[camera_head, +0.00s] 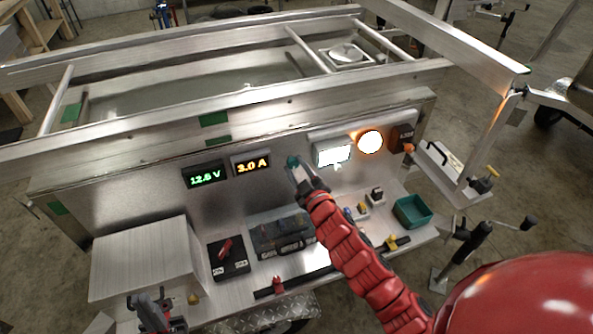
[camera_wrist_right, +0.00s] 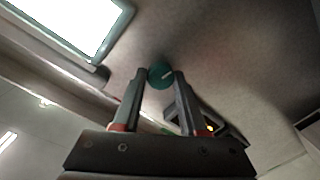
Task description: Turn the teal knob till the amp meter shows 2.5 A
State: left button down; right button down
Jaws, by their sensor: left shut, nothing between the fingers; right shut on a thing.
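The teal knob (camera_head: 293,162) sits on the upright metal panel, right of the amp meter. It also shows in the right wrist view (camera_wrist_right: 161,76), round, with a pale line on its face. My right gripper (camera_wrist_right: 160,80) is shut on the knob, one finger on each side. In the head view the right gripper (camera_head: 297,170) hides part of the knob. The amp meter (camera_head: 251,165) reads 3.0 A in orange digits. My left gripper (camera_head: 150,307) is shut and empty at the lower left, in front of the metal box.
A green display (camera_head: 205,177) reads 12.6 V. A bright white panel (camera_head: 333,155) and a glowing orange lamp (camera_head: 370,141) sit right of the knob. The shelf below holds a black switch box (camera_head: 229,266), a battery (camera_head: 270,234) and a teal bin (camera_head: 425,212). A metal box (camera_head: 135,250) stands left.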

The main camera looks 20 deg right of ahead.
jog(key=shift+n, duration=0.4)
jog(key=shift+c, duration=2.3)
grip_release()
jog(key=s+d+p, duration=0.1)
jog(key=s+p, duration=0.3)
jog(key=s, duration=1.3)
jog(key=shift+s+d+r, duration=0.2)
jog(key=shift+d+r, duration=0.05)
jog(key=shift+r, duration=0.2)
